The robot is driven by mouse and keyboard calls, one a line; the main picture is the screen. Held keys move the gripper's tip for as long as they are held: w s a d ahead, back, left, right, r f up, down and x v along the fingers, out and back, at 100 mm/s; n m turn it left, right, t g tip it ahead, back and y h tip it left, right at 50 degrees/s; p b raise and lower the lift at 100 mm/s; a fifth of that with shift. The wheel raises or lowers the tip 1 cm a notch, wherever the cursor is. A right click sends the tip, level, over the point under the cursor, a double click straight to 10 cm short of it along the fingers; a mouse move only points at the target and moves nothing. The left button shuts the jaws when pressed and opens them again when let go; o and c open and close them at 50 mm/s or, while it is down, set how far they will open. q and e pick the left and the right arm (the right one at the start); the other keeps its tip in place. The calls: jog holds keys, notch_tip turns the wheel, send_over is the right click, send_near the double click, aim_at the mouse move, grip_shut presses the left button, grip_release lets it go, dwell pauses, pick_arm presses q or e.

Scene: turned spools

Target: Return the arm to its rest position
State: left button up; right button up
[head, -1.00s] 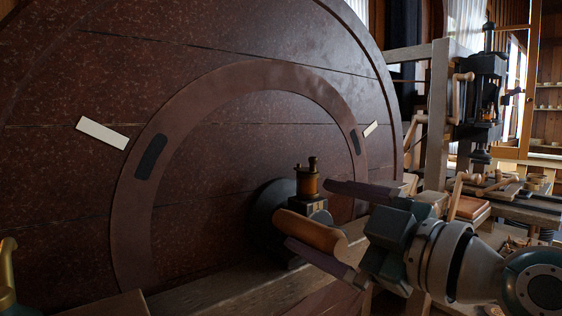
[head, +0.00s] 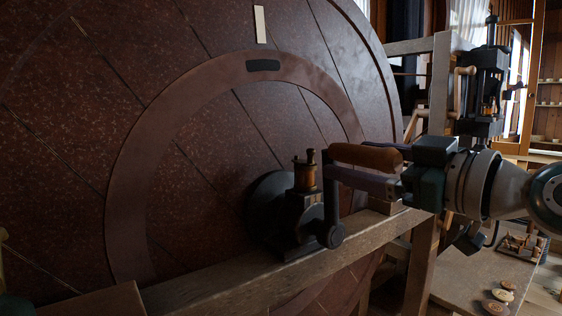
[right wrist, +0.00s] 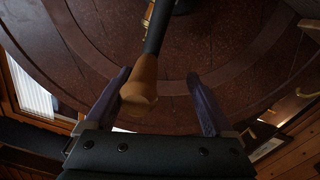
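My right gripper (head: 345,168) is at the wooden handle (head: 378,157) of a black crank at the big dark red wheel (head: 215,110). In the right wrist view, the handle (right wrist: 139,90) lies between the two purple fingers, closer to the left one. The fingers are apart, with a clear gap on the right side, so the gripper is open around the handle. The crank arm (head: 330,200) runs up from a dark housing (head: 297,215) with a brass cup on top. My left gripper does not show clearly in either view.
A wooden beam (head: 230,283) runs below the wheel, with a post (head: 420,265) at the right. A workbench (head: 455,285) with small round pieces (head: 495,307) is at the lower right. A dark press-like machine (head: 483,90) stands behind.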

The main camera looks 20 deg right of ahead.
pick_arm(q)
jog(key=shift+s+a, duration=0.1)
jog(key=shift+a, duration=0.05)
pick_arm(e)
jog(key=shift+s+a+f+y, duration=0.1)
jog(key=shift+s+a+y, duration=0.15)
jog(key=shift+a, duration=0.3)
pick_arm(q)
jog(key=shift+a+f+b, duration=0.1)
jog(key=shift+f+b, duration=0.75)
pick_arm(e)
jog(key=v, duration=1.1)
